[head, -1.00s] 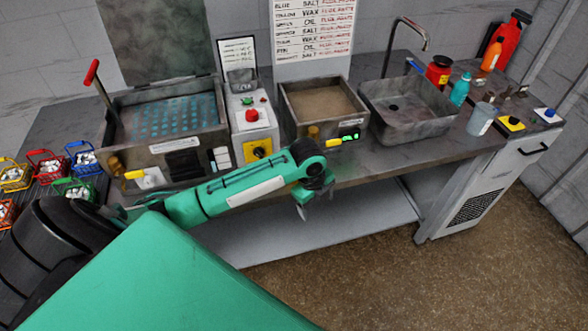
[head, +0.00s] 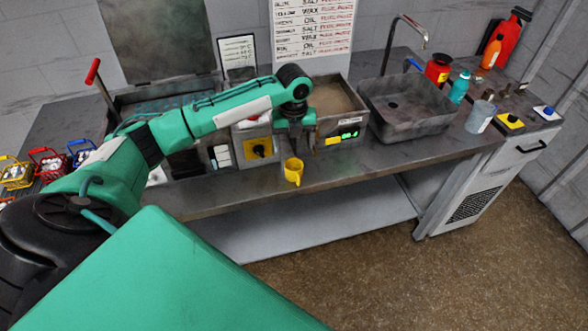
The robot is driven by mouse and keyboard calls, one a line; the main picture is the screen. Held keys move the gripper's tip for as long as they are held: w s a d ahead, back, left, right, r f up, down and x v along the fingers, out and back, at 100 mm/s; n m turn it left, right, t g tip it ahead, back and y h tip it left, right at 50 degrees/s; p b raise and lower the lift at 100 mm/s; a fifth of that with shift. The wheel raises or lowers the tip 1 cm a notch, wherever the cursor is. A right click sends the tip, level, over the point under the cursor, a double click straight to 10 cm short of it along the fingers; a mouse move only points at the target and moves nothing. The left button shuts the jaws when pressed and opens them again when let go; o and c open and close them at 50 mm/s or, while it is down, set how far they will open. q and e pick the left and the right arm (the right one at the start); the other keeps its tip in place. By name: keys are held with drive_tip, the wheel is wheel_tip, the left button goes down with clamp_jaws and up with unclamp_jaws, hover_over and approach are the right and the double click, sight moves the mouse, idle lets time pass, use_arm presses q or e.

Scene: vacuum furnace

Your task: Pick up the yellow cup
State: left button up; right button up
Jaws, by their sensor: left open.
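My left gripper (head: 296,149) hangs pointing down just above and behind the cup in the picture. Its jaws are open, and its fingers are small and dark here. I cannot tell whether they touch the cup's rim. My right gripper is not in view.
Behind the gripper is a sand-filled metal box (head: 338,97) with a green-lit panel. A sink (head: 405,105) lies to its right, then bottles and a grey beaker (head: 480,117). Small coloured baskets (head: 48,163) are at the left. The bench front (head: 400,160) right of the cup is clear.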

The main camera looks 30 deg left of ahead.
sight(294, 164)
use_arm(q)
wheel_tip(294, 164, down, 6)
drive_tip(key=shift+r+p, duration=0.1)
drive_tip(key=shift+p, duration=0.5)
wheel_tip(294, 164, down, 5)
drive_tip(key=shift+f+p, duration=0.2)
drive_tip(key=shift+p, duration=0.5)
drive_tip(key=c, duration=1.1)
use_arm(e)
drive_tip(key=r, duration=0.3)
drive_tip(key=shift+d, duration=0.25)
